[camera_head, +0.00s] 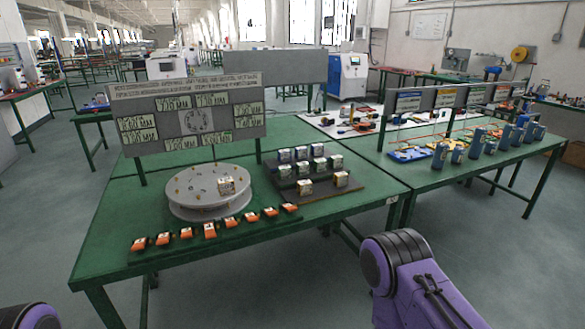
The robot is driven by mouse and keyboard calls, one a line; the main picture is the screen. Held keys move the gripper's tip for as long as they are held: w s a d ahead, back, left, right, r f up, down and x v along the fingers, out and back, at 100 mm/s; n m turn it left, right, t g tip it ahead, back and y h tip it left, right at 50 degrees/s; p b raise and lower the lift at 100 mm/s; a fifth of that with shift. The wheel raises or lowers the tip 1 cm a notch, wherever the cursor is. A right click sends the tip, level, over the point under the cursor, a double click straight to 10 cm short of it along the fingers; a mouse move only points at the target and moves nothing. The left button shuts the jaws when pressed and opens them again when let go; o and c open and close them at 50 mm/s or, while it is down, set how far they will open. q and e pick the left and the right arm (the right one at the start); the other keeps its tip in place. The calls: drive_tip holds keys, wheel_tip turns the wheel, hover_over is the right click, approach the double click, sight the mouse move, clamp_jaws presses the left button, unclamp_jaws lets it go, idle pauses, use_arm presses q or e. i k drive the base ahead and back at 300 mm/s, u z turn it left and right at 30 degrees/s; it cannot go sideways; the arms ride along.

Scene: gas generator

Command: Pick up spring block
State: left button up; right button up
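Several small blocks with silvery tops (308,170) stand in stepped rows on a dark rack (330,196) on the green table. One similar block (227,185) sits on the round grey turntable (209,205) to the left of the rack. The blocks are too small to tell which one is the spring block. Neither of my grippers shows. Only a purple and black part of my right arm is at the bottom right, and a bit of my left arm is in the bottom left corner. Both are on the near side of the table.
Several orange blocks (210,230) lie in a row along the table's front edge. A grey sign board (187,116) stands behind the turntable. The floor in front is clear.

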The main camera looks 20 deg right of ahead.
sight(284, 155)
drive_tip(key=u, duration=1.1)
drive_tip(key=k, duration=0.1)
drive_tip(key=z, duration=2.2)
drive_tip(key=i, duration=0.75)
drive_tip(key=z, duration=0.15)
